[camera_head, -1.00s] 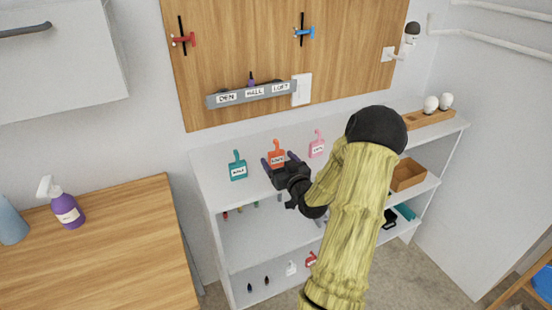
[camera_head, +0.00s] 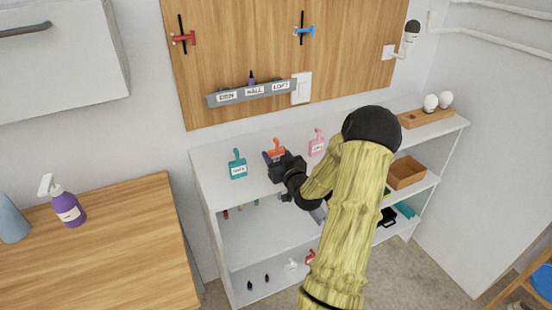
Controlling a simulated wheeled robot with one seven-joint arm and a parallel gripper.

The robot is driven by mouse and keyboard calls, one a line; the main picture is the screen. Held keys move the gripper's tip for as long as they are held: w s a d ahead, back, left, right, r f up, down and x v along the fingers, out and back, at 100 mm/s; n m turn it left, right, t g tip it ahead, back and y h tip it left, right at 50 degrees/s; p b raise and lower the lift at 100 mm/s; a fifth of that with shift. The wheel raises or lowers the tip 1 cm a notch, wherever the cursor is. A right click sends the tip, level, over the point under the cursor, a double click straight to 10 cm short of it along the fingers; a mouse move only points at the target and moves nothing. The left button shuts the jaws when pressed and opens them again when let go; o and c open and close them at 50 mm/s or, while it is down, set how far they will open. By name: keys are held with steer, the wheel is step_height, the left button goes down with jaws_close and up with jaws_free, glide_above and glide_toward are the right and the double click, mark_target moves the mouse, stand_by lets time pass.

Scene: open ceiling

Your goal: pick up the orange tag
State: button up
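The orange tag (camera_head: 277,146) lies on the white shelf unit's top, between a teal tag (camera_head: 238,165) and a pink tag (camera_head: 317,143). My gripper (camera_head: 274,157) is at the orange tag, with its dark fingers on either side of the tag's lower part. The fingers look spread apart, and the gripper body hides most of the tag and its label. Only the tag's upper part shows. I cannot tell whether the fingers touch it.
A wooden tray (camera_head: 428,117) with white round objects stands at the right end of the shelf top. A grey labelled rail (camera_head: 240,95) is on the wooden wall board behind. A wooden table (camera_head: 110,250) with a purple spray bottle (camera_head: 66,204) is at the left.

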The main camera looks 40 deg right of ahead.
mark_target(277, 141)
steer(key=shift+s+r, duration=0.1)
steer(key=shift+s+r, duration=0.15)
step_height(277, 141, up, 6)
steer(key=shift+s+a+r, duration=0.1)
steer(key=shift+s, duration=0.05)
steer(key=b+v, duration=0.8)
steer(key=v, duration=1)
steer(key=shift+b, duration=0.3)
steer(key=shift+s+b, duration=0.5)
steer(key=shift+b, duration=0.45)
steer(key=shift+s+r, duration=0.1)
